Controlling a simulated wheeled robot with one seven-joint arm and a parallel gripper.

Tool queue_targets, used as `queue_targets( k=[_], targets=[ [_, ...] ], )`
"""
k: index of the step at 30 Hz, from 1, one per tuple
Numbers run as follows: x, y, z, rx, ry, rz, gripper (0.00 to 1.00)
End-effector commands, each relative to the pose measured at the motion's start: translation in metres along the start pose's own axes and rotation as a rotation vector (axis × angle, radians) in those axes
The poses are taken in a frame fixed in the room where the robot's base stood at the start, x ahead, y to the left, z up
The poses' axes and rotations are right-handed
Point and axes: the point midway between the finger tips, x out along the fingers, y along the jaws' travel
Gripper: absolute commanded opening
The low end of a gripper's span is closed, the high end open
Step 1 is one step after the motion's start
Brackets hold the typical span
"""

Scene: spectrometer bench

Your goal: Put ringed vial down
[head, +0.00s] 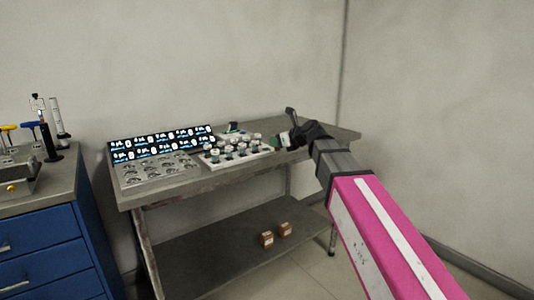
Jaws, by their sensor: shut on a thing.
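My gripper (286,139) is at the end of my arm, over the right part of the bench, just right of a white rack of vials. It is shut on a small pale thing, taken as the ringed vial, mostly hidden by the fingers. Its ring cannot be made out at this size. The white rack (214,162) holds several vials with pale caps standing upright. Left of it is a grey tray (127,180) with rows of round places, below a dark panel (113,147) with lit blue-and-white markings. I cannot tell whether the held vial touches anything.
The grey bench top (345,134) is clear at its right end. A small dark-and-white item (233,128) stands behind the rack. Two small brown boxes (267,239) sit on the lower shelf (215,270). A blue drawer cabinet (45,250) with tools on top stands at left.

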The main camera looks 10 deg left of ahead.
Motion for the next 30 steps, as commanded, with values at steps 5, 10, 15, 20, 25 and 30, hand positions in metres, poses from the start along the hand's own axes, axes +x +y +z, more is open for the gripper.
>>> queue_targets(
  k=[5, 10, 15, 20, 25, 30],
  targets=[
    [0.027, 0.043, 0.056, -0.006, -0.002, 0.011, 0.09],
    [0.038, 0.070, 0.086, -0.007, -0.001, 0.015, 0.09],
    [0.043, 0.075, 0.094, -0.005, 0.000, 0.016, 0.09],
    [0.053, 0.050, 0.082, -0.002, 0.002, 0.014, 0.09],
    [0.066, 0.015, 0.065, -0.003, 0.002, 0.014, 0.09],
    [0.077, -0.015, 0.049, -0.003, 0.002, 0.015, 0.09]
  ],
)
